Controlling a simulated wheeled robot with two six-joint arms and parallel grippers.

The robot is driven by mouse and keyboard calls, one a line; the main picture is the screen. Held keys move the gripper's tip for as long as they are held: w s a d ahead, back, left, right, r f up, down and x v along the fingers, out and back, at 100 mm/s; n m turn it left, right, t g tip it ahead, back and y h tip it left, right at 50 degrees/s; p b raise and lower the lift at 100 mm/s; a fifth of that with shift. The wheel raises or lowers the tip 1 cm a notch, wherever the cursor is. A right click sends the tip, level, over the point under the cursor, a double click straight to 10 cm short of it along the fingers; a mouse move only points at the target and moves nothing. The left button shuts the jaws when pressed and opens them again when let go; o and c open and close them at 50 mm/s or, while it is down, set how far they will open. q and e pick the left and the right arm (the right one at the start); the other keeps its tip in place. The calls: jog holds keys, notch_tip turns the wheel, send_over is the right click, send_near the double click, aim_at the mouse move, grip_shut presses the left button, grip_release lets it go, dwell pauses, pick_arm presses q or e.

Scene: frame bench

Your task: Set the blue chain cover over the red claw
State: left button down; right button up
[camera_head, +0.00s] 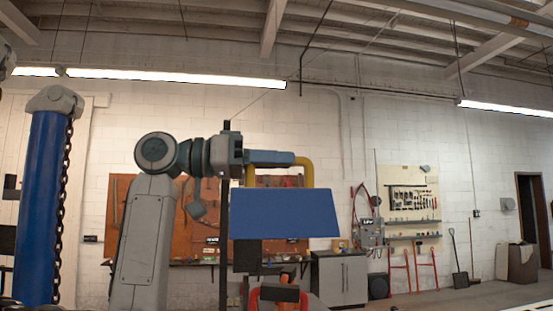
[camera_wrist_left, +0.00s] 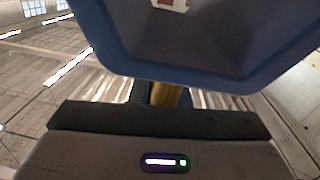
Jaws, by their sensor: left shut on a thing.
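The blue chain cover (camera_head: 285,214) hangs in the air in the middle of the head view, roughly level. My left gripper (camera_head: 272,158) is above it, shut on its yellow handle (camera_head: 306,172). In the left wrist view, the blue cover (camera_wrist_left: 190,55) fills the top and part of the yellow handle (camera_wrist_left: 166,94) shows. The red claw (camera_head: 254,299) shows at the bottom edge of the head view, below the cover, with a visible gap between them. Its lower part is cut off. I cannot tell how far apart they are in depth. My right gripper is not in view.
A blue post (camera_head: 42,205) with a hanging dark chain (camera_head: 63,210) stands at the left. A dark block (camera_head: 247,256) shows just under the cover's left end. A grey cabinet (camera_head: 340,278) and tool boards stand by the back wall. The air right of the cover looks clear.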

pick_arm(q)
jog(key=shift+f+b, duration=3.8)
jog(key=shift+f, duration=1.65)
notch_tip(320, 180, down, 2)
jog(key=shift+f+b, duration=0.1)
jog(key=shift+b, duration=0.65)
jog(key=shift+f+b, duration=0.3)
jog(key=shift+f, duration=0.25)
jog(key=c, duration=1.3)
grip_release()
jog(key=shift+s, duration=0.1)
